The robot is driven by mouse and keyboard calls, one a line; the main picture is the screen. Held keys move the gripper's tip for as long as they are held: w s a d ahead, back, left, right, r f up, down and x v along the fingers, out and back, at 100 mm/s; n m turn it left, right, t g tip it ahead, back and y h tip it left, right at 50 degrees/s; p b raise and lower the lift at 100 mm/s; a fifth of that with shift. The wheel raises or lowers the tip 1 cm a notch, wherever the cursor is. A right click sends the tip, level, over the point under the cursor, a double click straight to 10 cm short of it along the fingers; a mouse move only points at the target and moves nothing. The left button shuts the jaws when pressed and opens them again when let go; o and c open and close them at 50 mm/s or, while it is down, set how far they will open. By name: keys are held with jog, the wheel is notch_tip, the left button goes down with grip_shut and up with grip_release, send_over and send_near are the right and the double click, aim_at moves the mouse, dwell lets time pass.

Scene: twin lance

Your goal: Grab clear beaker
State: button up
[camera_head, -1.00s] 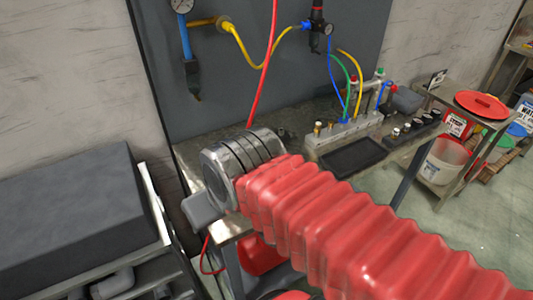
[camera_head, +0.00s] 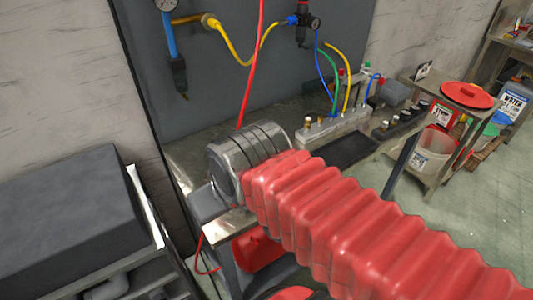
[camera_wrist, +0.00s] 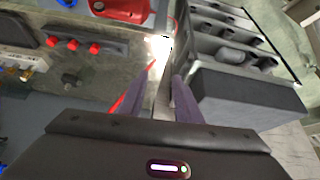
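I cannot make out a clear beaker in either view. My gripper (camera_wrist: 164,76) shows in the wrist view with two dark purple fingers apart and a gap between them. Nothing is visibly held in it. Between and beyond the fingers lie a bench edge and a bright glare (camera_wrist: 158,45), too washed out to tell what is there. In the head view my red ribbed arm sleeve and metal cuff cover part of the bench, and my fingers cannot be made out.
A metal workbench (camera_head: 190,155) runs along the wall, with a valve block (camera_head: 330,128) and a dark tray (camera_head: 345,150). A dark box (camera_head: 65,205) sits on a rack at left.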

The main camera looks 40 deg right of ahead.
jog(key=shift+o, duration=0.2)
jog(key=shift+d, duration=0.1)
